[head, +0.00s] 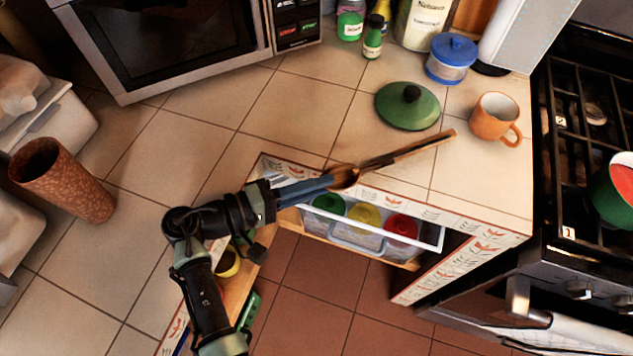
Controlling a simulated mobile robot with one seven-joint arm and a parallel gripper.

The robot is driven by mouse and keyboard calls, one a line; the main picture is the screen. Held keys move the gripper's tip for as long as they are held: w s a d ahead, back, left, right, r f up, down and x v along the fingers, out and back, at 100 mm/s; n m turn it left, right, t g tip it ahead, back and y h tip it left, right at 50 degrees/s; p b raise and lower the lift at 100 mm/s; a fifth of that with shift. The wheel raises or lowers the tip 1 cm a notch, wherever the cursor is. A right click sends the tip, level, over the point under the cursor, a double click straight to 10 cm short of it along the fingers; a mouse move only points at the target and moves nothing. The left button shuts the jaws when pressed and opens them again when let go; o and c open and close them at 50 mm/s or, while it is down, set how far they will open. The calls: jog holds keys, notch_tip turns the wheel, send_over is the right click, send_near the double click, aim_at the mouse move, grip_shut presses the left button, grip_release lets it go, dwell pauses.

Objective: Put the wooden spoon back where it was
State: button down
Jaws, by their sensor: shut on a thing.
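The wooden spoon (410,149) is held in my gripper (333,182) by its bowl end. The gripper's bluish fingers are shut on it, and the fingertips hide part of the bowl. The spoon's handle points up and to the right, over the tiled counter between the green lid and the counter's front edge. I cannot tell whether the spoon touches the counter or is a little above it.
An open drawer (437,238) with colored-lid containers is below the counter edge. On the counter are a green lid (408,108), an orange mug (494,119), a blue-lidded jar (450,60) and a brown tumbler (65,180). The stove (590,150) is at right, the microwave (170,40) behind.

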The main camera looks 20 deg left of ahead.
jog(key=shift+f+b, duration=0.45)
jog(key=shift+f, duration=0.35)
jog(key=c, duration=0.7)
grip_release()
jog(key=shift+c, duration=0.2)
jog(key=shift+a, duration=0.1)
